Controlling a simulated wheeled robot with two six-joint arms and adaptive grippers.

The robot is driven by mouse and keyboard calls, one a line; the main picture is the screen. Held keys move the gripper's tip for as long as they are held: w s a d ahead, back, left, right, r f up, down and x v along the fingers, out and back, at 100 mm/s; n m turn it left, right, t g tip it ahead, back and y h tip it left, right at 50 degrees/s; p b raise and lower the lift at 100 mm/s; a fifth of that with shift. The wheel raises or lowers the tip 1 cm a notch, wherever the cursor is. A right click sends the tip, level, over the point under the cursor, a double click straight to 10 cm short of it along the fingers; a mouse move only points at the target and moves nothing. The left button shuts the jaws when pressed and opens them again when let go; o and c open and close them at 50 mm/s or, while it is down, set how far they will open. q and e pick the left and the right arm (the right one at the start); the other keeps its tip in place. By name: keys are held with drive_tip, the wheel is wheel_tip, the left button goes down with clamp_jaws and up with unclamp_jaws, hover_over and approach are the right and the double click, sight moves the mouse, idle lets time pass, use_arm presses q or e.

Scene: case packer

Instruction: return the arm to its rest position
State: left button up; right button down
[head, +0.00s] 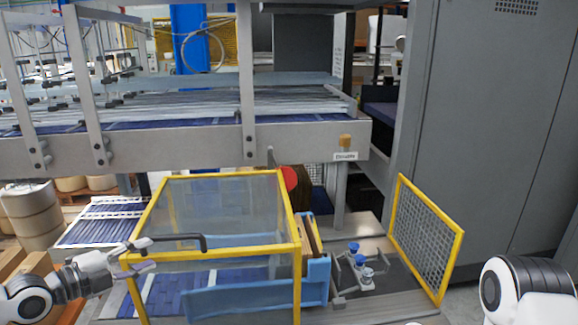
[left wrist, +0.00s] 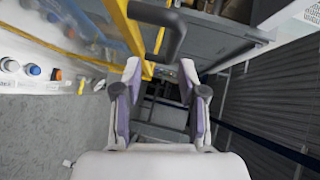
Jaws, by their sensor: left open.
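My left gripper (head: 147,255) is at the lower left in the head view, at the left edge of a clear guard with a yellow frame (head: 215,256). Its two pale fingers with purple pads stand apart, and nothing shows between them in the left wrist view (left wrist: 160,72). A dark bent handle (head: 185,237) lies right by the fingertips in the head view. In the left wrist view the handle (left wrist: 172,38) is above the fingertips, outside the gap; whether it touches a finger I cannot tell. My right gripper is out of view; a white and black part of my right arm shows.
A conveyor with a grey side beam (head: 200,150) crosses behind the guard. A blue part (head: 250,297) sits inside and below it. Blue-topped suction cups (head: 362,268) and a yellow mesh panel (head: 425,235) stand to the right. A grey cabinet (head: 490,130) fills the right side.

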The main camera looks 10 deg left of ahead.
use_arm(q)
drive_tip(key=s+d+f+g+y, duration=0.1)
drive_tip(key=s+d+f+g, duration=0.25)
drive_tip(key=f, duration=0.45)
drive_tip(key=s+d+f+g, duration=0.3)
drive_tip(key=s+f, duration=0.2)
drive_tip(key=f, duration=0.4)
drive_tip(key=s+d+f+g+y, duration=0.1)
drive_tip(key=s+d+f+g, duration=0.3)
drive_tip(key=f, duration=0.4)
drive_tip(key=s+d+f+n+g+y, duration=0.1)
drive_tip(key=s+f+n+y, duration=0.2)
drive_tip(key=s+f+n, duration=0.2)
drive_tip(key=s+d+f+n+g+y, duration=0.2)
drive_tip(key=s+f+n, duration=0.3)
drive_tip(key=s+n, duration=0.7)
drive_tip(key=n+y, duration=0.1)
drive_tip(key=n, duration=0.4)
drive_tip(key=shift+f+n, duration=0.2)
drive_tip(key=shift+n, duration=0.1)
